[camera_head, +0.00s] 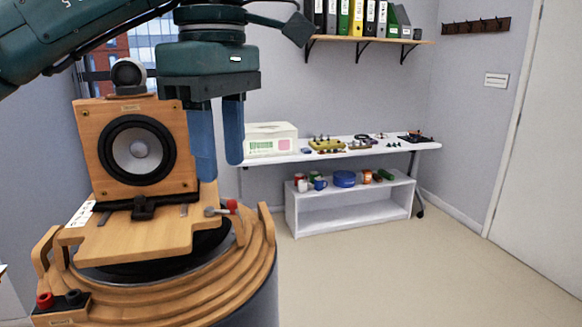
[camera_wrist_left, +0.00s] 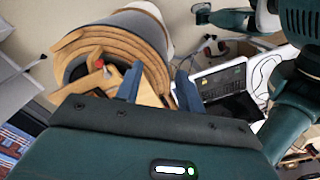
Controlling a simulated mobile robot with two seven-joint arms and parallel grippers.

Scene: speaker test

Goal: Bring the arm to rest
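My left gripper (camera_head: 219,160) hangs fingers down beside the right edge of the wooden speaker box (camera_head: 91,155). Its two blue fingers are apart with nothing between them. In the left wrist view the fingers (camera_wrist_left: 158,92) also show apart, with the wooden stand beyond them. Teal links of my other arm show at the upper right of the left wrist view. The fingers of my right gripper cannot be made out.
The speaker stands on a wooden board (camera_head: 130,240) on a round stepped wooden stand (camera_head: 215,290), with a red-knobbed clamp (camera_head: 231,206) close below my left gripper. A white table (camera_head: 425,146) and low shelf (camera_head: 350,224) stand behind. The floor at right (camera_head: 430,275) is clear.

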